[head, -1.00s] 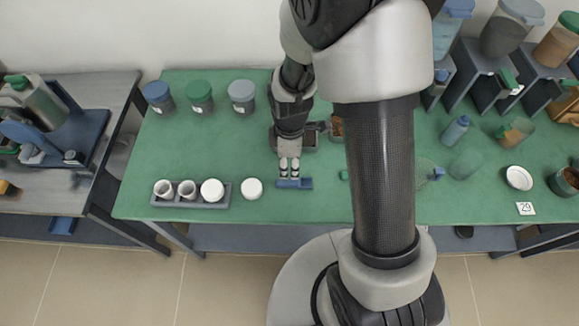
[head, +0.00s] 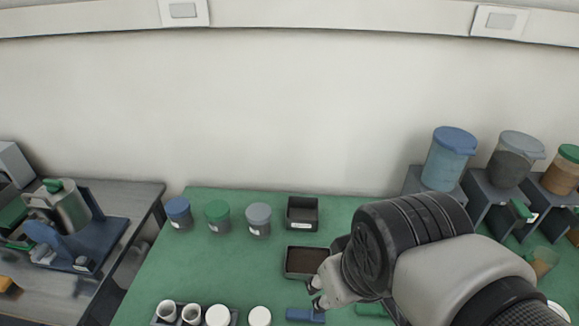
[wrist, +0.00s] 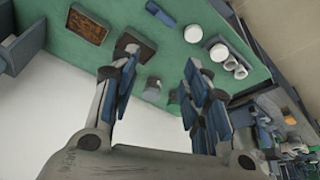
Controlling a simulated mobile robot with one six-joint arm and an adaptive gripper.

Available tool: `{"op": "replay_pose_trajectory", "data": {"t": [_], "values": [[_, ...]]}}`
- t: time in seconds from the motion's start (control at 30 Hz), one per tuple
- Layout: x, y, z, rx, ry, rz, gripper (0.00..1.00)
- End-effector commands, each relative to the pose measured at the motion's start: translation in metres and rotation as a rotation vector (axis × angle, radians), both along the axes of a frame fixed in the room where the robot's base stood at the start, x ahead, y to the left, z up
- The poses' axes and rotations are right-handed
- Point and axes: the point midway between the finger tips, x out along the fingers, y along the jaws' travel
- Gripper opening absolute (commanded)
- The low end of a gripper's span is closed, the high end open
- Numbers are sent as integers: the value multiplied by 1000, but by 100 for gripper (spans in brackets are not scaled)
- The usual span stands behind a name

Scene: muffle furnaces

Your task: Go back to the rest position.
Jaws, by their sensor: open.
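My gripper (head: 315,293) is at the lower middle of the head view, partly hidden behind my own wrist and arm. It also shows in the wrist view (wrist: 160,75), where its two fingers stand wide apart with nothing between them. It is open and empty. In the head view its fingertips appear close to a small blue block (head: 303,315) and a dark tray (head: 297,262). The height above the table cannot be told from this view.
The green table (head: 180,270) holds several lidded jars (head: 217,214), a black bin (head: 302,214) and a rack with white crucibles (head: 190,314). Grey stands with large containers (head: 449,160) are at right. A side bench (head: 135,195) with equipment is at left.

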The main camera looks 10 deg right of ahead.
Motion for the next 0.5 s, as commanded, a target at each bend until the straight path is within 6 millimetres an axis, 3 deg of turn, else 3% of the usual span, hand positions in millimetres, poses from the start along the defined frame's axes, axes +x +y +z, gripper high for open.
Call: {"op": "replay_pose_trajectory", "data": {"t": [0.17,0.5], "values": [[-20,-1,9,41,-39,-105,43],[-22,-1,10,46,-41,-119,43]]}}
